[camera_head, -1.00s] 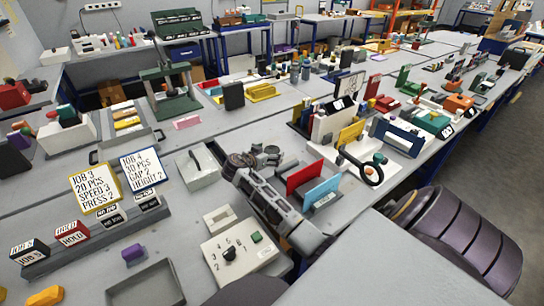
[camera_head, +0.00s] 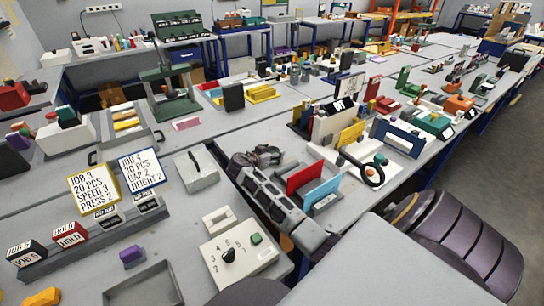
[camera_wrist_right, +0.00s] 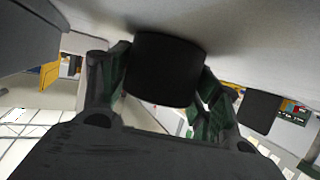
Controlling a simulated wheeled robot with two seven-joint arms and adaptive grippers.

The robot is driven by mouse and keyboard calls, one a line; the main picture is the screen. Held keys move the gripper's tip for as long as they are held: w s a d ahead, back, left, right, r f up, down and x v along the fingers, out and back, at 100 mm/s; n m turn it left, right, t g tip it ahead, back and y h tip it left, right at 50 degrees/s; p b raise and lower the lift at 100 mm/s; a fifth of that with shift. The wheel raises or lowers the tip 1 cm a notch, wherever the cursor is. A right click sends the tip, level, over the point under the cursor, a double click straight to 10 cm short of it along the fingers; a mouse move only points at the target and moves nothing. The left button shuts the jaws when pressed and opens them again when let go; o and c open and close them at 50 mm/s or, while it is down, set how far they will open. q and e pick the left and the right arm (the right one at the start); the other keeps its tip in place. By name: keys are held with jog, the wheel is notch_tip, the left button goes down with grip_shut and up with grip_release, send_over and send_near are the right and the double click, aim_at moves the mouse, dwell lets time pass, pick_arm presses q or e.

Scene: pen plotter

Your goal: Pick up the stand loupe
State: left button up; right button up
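A black cylinder (camera_wrist_right: 165,70), which I take to be the stand loupe, shows in the right wrist view against a pale grey surface. My right gripper (camera_wrist_right: 168,85) has its dark green fingers one on each side of it, spread about as wide as the cylinder. Whether both fingers touch it is not clear. In the head view the right gripper (camera_head: 257,158) is low over the table near its front edge, and I cannot make out the cylinder there. My left gripper is not in view.
Red and light-blue panels (camera_head: 306,180) stand just right of the right gripper. A grey block with a handle (camera_head: 197,170) is to its left, and a control box with a knob (camera_head: 238,252) is nearer.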

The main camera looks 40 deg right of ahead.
aim_at(272, 150)
jog(key=c, duration=0.5)
jog(key=shift+o, duration=0.2)
jog(key=shift+r, duration=0.1)
jog(key=shift+r, duration=4.9)
